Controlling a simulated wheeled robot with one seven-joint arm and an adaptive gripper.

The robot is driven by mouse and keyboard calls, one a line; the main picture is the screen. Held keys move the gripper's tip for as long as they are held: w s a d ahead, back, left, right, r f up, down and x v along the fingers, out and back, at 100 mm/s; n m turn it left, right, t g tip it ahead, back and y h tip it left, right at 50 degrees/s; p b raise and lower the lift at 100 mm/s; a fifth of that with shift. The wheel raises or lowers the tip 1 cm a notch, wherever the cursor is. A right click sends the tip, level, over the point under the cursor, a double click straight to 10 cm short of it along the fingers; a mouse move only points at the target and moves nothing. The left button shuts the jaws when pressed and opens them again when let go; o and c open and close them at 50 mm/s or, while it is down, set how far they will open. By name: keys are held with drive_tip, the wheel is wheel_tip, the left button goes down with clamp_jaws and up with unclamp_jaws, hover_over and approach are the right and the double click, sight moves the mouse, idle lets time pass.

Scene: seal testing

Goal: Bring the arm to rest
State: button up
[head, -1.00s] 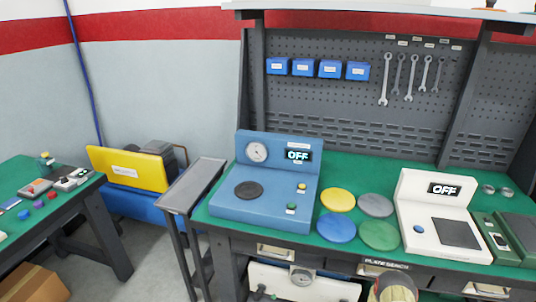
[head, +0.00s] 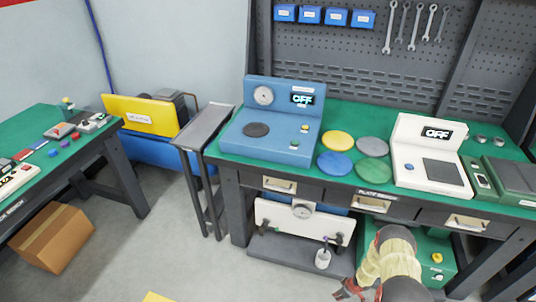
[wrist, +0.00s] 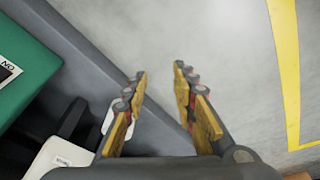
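My gripper (wrist: 160,70) points down over the grey floor in the wrist view. Its two yellow-padded fingers stand apart, and nothing is between them. In the head view, my gripper (head: 350,290) shows small and partly cut off at the bottom edge, beside my tan arm. It is in front of the workbench (head: 228,168) and lower than its green top. My arm covers part of the bench's lower right side.
A blue test unit (head: 270,130), a white unit (head: 430,165) and several coloured discs stand on the bench. A green box (head: 437,250) is underneath. A narrow grey stand (head: 203,130) and a cardboard box (head: 52,237) are left. The floor between is clear.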

drive_tip(key=s+d+r+m+g+h, duration=0.2)
drive_tip(key=s+d+r, duration=0.3)
drive_tip(key=s, duration=0.2)
wheel_tip(320, 180, up, 33)
drive_tip(key=s+m+g+h+p, duration=0.2)
drive_tip(key=m+g, duration=0.1)
drive_tip(key=m, duration=0.1)
drive_tip(key=s+a+r+t+y+p, duration=0.1)
drive_tip(key=s+a+r, duration=0.4)
drive_tip(key=r, duration=1.1)
drive_tip(key=s+a+r+m+t+y+p, duration=0.1)
drive_tip(key=s+a+r+t, duration=0.3)
drive_tip(key=a+r, duration=0.5)
drive_tip(key=s+a+r+t+p, duration=0.3)
drive_tip(key=s+a+r, duration=0.4)
drive_tip(key=r, duration=1.8)
drive_tip(key=shift+s+a+m+y, duration=0.3)
drive_tip(key=shift+s+m+y, duration=0.1)
drive_tip(key=shift+s, duration=0.25)
drive_tip(key=shift+o, duration=0.2)
